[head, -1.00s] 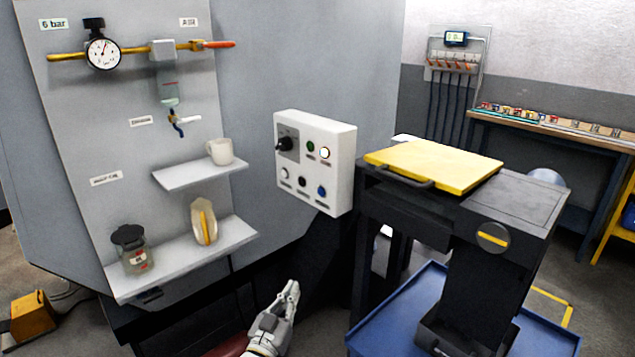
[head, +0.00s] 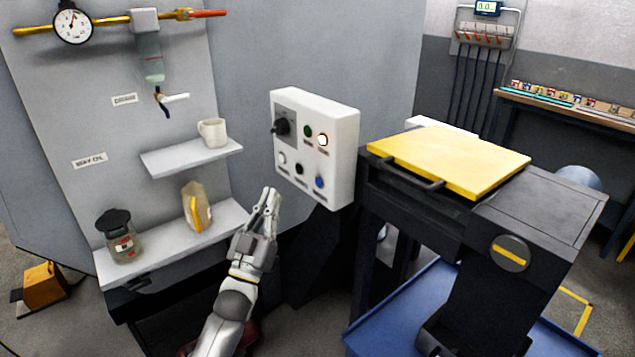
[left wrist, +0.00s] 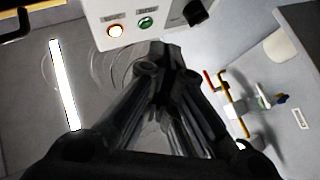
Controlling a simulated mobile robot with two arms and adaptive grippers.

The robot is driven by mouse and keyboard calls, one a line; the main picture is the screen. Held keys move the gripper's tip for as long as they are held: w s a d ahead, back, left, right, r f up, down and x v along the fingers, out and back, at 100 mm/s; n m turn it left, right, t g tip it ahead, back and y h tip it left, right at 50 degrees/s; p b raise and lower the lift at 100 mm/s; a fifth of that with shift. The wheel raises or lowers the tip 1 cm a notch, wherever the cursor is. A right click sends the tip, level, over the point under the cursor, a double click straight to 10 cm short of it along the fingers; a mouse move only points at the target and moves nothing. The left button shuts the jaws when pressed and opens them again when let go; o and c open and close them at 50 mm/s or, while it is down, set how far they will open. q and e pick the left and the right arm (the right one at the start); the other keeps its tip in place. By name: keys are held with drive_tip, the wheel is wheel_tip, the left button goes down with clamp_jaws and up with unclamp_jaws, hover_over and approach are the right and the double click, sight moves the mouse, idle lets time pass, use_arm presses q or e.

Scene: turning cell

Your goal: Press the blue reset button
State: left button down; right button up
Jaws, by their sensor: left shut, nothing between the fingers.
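The blue reset button (head: 319,182) sits at the lower right of the white control box (head: 345,150) in the head view. Beside it in the lower row are a black button (head: 299,169) and a white one (head: 282,158). Above are a black rotary switch (head: 281,127), a green button (head: 308,132) and a lit white button (head: 323,140). My left gripper (head: 268,198) is shut and empty, below and left of the box, apart from the blue button. In the left wrist view the box (left wrist: 170,12) shows at the top; the blue button is not visible there. My right gripper is not in view.
Shelves at left hold a mug (head: 213,132), a jar (head: 121,236) and a bag with a yellow stripe (head: 196,207). A black stand with a yellow top (head: 450,160) is close right of the box. A blue cart (head: 375,325) is below.

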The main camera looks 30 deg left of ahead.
sight(319, 182)
use_arm(q)
drive_tip(key=w+d+b, duration=0.3)
drive_tip(key=w, duration=0.5)
drive_tip(key=shift+w+d, duration=0.15)
drive_tip(key=shift+d, duration=0.1)
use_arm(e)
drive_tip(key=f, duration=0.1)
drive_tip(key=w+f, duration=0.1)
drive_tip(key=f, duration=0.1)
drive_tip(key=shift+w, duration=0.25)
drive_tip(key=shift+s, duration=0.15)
use_arm(q)
drive_tip(key=shift+w, duration=0.15)
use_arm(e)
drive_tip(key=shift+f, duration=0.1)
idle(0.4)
use_arm(q)
drive_tip(key=shift+w+d+f, duration=0.1)
drive_tip(key=shift+w+d, duration=0.05)
drive_tip(key=shift+w, duration=0.1)
